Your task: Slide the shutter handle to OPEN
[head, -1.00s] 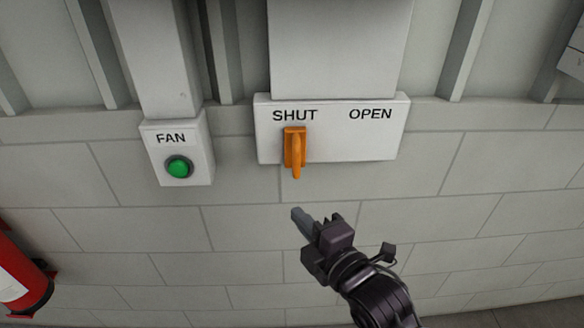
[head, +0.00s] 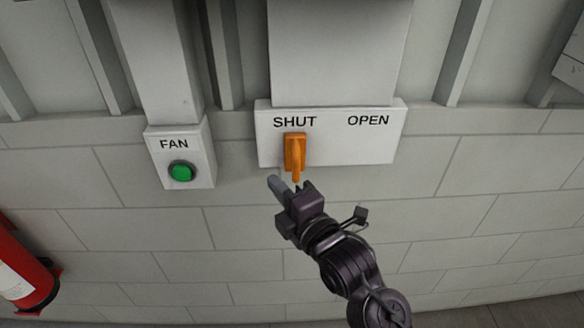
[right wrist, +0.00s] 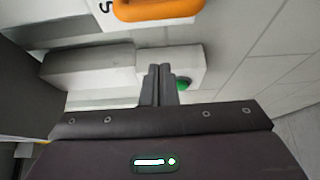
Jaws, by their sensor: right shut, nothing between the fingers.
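The orange shutter handle (head: 295,155) sits under the word SHUT on the white panel (head: 350,152); the word OPEN is at the panel's right end. My right gripper (head: 277,184) is shut and empty, with its fingertips just below and left of the handle in the head view. I see no clear contact with the handle. In the right wrist view the closed fingers (right wrist: 158,82) are in the middle, and the orange handle (right wrist: 158,10) shows at the top edge, partly cut off. My left gripper is not in view.
A FAN box (head: 178,155) with a green button (head: 181,171) is on the wall left of the panel. A red fire extinguisher (head: 22,272) is at the lower left. The wall right of the handle is clear.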

